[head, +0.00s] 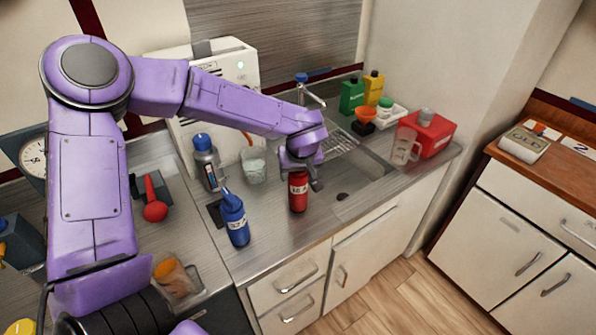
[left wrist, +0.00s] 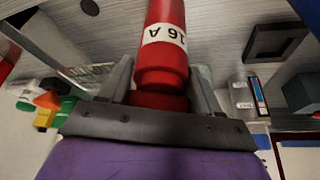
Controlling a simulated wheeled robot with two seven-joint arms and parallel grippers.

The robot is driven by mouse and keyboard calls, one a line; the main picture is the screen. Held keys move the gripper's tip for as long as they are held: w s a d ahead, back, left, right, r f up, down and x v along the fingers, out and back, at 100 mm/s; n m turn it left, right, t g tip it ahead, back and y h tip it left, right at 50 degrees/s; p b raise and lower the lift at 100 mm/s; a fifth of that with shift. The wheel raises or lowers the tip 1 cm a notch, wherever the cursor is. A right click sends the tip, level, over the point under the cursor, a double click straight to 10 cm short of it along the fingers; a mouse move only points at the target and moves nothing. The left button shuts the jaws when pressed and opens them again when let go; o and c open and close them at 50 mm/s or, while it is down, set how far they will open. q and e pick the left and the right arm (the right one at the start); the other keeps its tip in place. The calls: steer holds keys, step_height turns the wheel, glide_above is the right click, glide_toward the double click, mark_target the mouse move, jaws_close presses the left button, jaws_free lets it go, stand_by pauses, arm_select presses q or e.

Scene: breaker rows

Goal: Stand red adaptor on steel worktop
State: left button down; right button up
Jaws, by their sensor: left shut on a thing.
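The red adaptor (head: 298,190) is a red cylinder with a white label, upright at the steel worktop (head: 275,235) between the sink and the blue bottle. In the left wrist view the red adaptor (left wrist: 163,55) shows its label "16 A". My left gripper (head: 300,172) is above it, shut on its upper end; its fingers (left wrist: 158,88) lie on both sides of it. I cannot tell whether its base touches the worktop. My right gripper is not in view.
A blue bottle (head: 235,220) stands left of the adaptor, with a grey bottle (head: 206,163) and a glass (head: 253,166) behind. The sink (head: 350,185) lies to the right. A glass mug (head: 404,146) and red box (head: 432,134) stand beyond it. The worktop in front is clear.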

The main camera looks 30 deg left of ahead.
arm_select(q)
steer(key=shift+c, duration=1)
jaws_free()
steer(key=shift+s, duration=0.15)
steer(key=v, duration=1.2)
steer(key=shift+r, duration=0.15)
